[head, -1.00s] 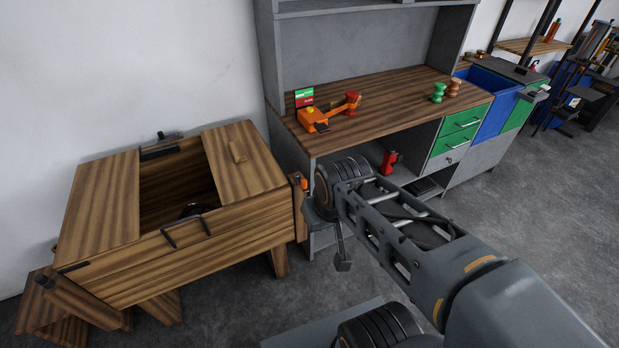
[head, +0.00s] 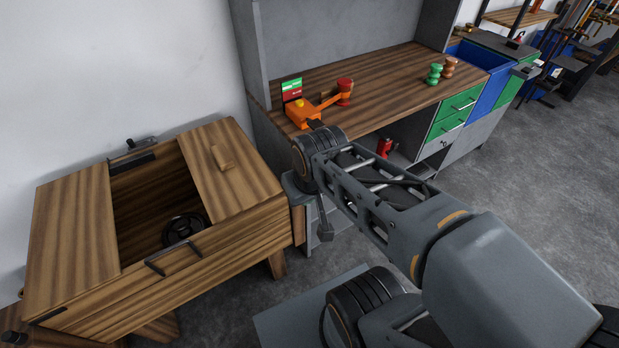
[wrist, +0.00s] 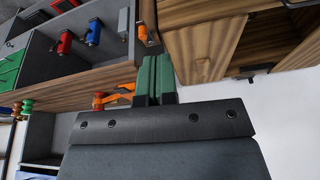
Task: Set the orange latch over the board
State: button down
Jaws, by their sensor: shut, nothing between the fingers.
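An orange fixture (head: 303,114) stands on the left end of the wooden bench. Its orange lever arm (head: 328,101) reaches right to a red knob (head: 345,88). I take this for the latch; which part is the board is unclear. A red and green panel (head: 291,90) stands behind it, and a dark flat piece (head: 316,124) is at its front.
A wooden chest (head: 215,255) with an open middle stands at the left, a dark handwheel (head: 183,229) inside. Green (head: 434,74) and brown (head: 450,67) spools stand farther right on the bench (head: 385,90). A red object (head: 384,147) is below. The bench top's middle is clear.

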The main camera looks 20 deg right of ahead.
jog(key=w+d+f+n+y+b, duration=0.2)
jog(key=w+d+f, duration=0.3)
jog(key=w+d, duration=0.3)
jog(key=w+d+f+n+g+y+b, duration=0.1)
jog(key=w+d+f+n+y+b, duration=0.2)
jog(key=w+d, duration=0.4)
jog(key=d+f+y+b, duration=0.1)
jog(key=d+f+y, duration=0.1)
jog(key=d, duration=0.1)
jog(key=shift+w+d+f+n, duration=0.3)
jog(key=shift+w+d+f, duration=0.05)
jog(key=shift+w+d, duration=0.05)
jog(key=a+f, duration=0.8)
jog(key=a, duration=0.1)
jog(key=shift+a+p, duration=0.25)
jog(key=shift+p, duration=0.2)
